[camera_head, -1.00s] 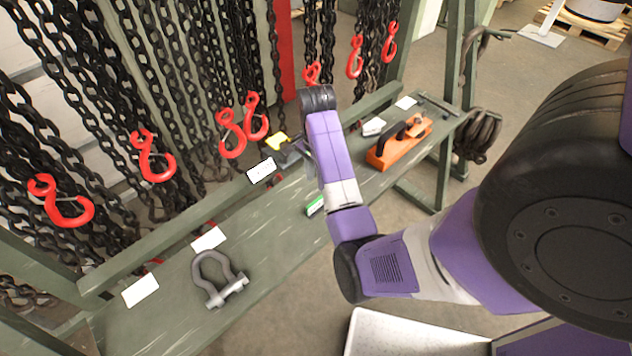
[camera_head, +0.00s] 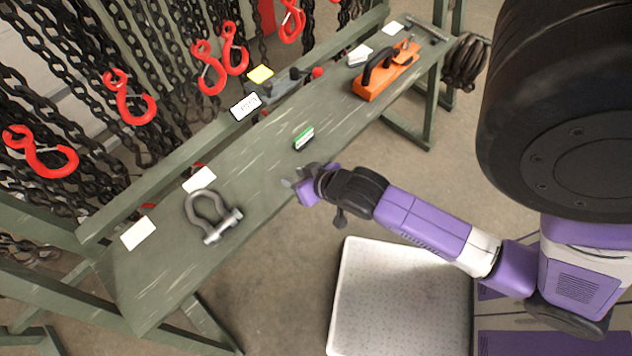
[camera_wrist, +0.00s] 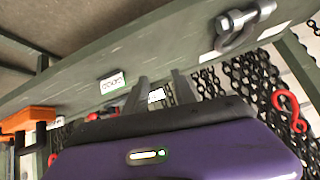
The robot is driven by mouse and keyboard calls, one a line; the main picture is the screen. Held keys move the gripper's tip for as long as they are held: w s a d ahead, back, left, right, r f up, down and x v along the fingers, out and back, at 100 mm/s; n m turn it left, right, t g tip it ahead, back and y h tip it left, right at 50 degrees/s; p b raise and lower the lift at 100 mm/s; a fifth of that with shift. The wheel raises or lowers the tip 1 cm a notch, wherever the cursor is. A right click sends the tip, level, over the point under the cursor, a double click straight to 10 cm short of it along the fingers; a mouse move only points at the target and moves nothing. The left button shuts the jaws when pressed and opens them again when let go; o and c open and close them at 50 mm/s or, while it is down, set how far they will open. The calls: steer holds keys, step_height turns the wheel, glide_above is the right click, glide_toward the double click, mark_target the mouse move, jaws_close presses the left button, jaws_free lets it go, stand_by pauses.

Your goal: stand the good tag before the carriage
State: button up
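The good tag (camera_head: 303,138), small with a green edge and a white face, is on the green bench, apart from other things. In the wrist view the tag (camera_wrist: 113,83) shows lettering upside down, left of my fingers. The carriage (camera_head: 285,88), dark grey with a red knob, is at the bench's back edge. A white lettered tag (camera_head: 245,106) is just left of it; this tag (camera_wrist: 156,95) shows between my fingers in the wrist view, farther away. My gripper (camera_head: 290,182) is at the bench's front edge, nearer than the good tag. Its fingers (camera_wrist: 160,88) are apart and empty.
A grey shackle (camera_head: 212,216) lies on the bench to the left, an orange tool (camera_head: 387,72) to the right. Several blank white cards lie along the bench. A yellow card (camera_head: 261,74) is by the carriage. Chains with red hooks (camera_head: 209,68) hang behind.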

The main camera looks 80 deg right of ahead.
steer(key=s+a+r+n+t+y, duration=0.2)
steer(key=s+a+r+n+t, duration=0.1)
steer(key=a+r, duration=0.5)
steer(key=s+a+r+n+t+y, duration=0.2)
steer(key=s+a+r+n+t, duration=0.2)
steer(key=a+r, duration=0.5)
step_height(320, 180, up, 2)
steer(key=shift+s+r+n+y, duration=0.1)
steer(key=shift+s+n+y, duration=0.2)
steer(key=shift+s+n, duration=0.35)
